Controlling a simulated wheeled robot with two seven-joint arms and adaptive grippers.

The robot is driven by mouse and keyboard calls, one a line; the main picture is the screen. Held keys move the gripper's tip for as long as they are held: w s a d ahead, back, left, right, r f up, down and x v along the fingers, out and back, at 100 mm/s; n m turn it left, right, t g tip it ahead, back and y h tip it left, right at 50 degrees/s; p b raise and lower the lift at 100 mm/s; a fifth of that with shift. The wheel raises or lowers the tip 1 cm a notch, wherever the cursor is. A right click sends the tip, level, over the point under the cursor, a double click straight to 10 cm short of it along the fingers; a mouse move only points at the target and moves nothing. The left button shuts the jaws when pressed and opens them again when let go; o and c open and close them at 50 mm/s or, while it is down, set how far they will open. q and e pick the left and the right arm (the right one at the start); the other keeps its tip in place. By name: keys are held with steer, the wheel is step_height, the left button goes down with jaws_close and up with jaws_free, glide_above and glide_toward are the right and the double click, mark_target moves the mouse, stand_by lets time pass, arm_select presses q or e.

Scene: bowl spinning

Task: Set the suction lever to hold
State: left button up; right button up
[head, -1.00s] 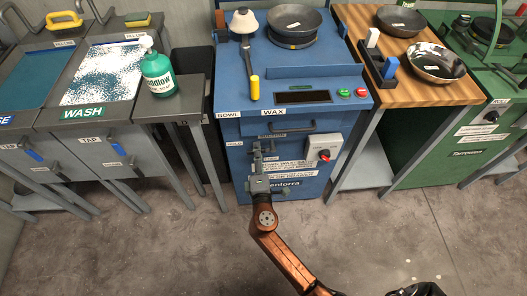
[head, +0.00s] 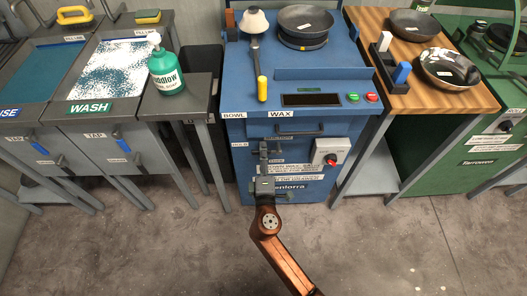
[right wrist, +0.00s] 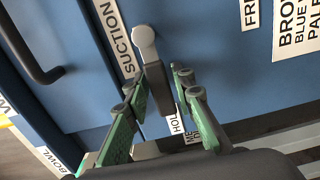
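The suction lever (right wrist: 144,38) has a light grey rounded end and a darker bar on the blue front of the waxing machine. It also shows in the head view (head: 263,147), small and partly hidden by my gripper. My right gripper (right wrist: 158,82) is open, with its green-padded fingers on either side of the lever's dark bar; I cannot tell whether they touch it. In the head view the right gripper (head: 264,170) is at the machine's front, below the lever. A SUCTION label (right wrist: 114,38), a HOLD label (right wrist: 176,124) and a FREE label (right wrist: 250,12) surround the lever. My left gripper is not in view.
A dark handle (head: 300,131) sits above the lever. A white switch box with a red button (head: 331,158) is to its right. The blue machine (head: 345,100) stands between a grey side table (head: 180,105) and a wooden-topped table (head: 420,97). The floor in front is clear.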

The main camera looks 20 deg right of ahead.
steer(key=shift+o, duration=1)
steer(key=v, duration=0.7)
steer(key=shift+s, duration=0.2)
